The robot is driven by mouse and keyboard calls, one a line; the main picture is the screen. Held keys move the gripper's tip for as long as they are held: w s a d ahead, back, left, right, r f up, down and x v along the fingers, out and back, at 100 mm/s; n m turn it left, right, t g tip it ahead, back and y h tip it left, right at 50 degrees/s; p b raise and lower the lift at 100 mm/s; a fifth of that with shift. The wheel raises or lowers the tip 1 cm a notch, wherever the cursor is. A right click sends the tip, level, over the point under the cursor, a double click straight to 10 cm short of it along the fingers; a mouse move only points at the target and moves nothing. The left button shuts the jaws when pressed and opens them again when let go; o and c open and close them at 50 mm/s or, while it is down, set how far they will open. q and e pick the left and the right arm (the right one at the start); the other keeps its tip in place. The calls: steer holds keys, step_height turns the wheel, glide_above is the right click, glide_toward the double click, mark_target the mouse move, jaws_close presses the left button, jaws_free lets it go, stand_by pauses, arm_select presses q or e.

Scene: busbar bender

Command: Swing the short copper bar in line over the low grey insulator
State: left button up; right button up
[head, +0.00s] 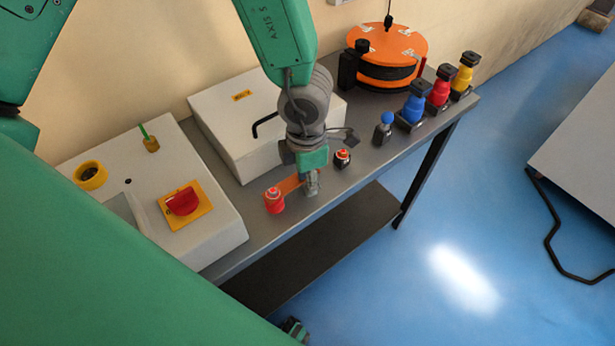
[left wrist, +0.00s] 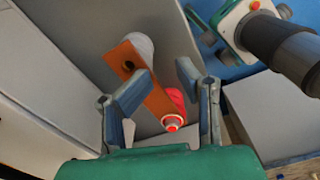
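The short copper bar (head: 290,184) runs from the red insulator (head: 274,201) toward my left gripper (head: 308,178). In the left wrist view the bar (left wrist: 158,98) has its bolted end on the red insulator (left wrist: 176,97) and its holed free end at the upper left. A pale grey stub (left wrist: 142,43), apparently the low grey insulator, shows just beyond that free end and partly behind it. My left gripper (left wrist: 163,70) is open, its fingers either side of the bar, the left one close to its edge. Contact cannot be told. My right gripper is not seen.
A dark post with an orange top (head: 342,158) stands right of the gripper. A white box (head: 225,115) and a control box with a red switch (head: 183,201) stand behind and left. Blue, red and yellow posts (head: 440,90) and an orange reel (head: 388,48) are farther right.

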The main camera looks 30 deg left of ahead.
arm_select(q)
step_height(320, 180, up, 12)
stand_by(0.6)
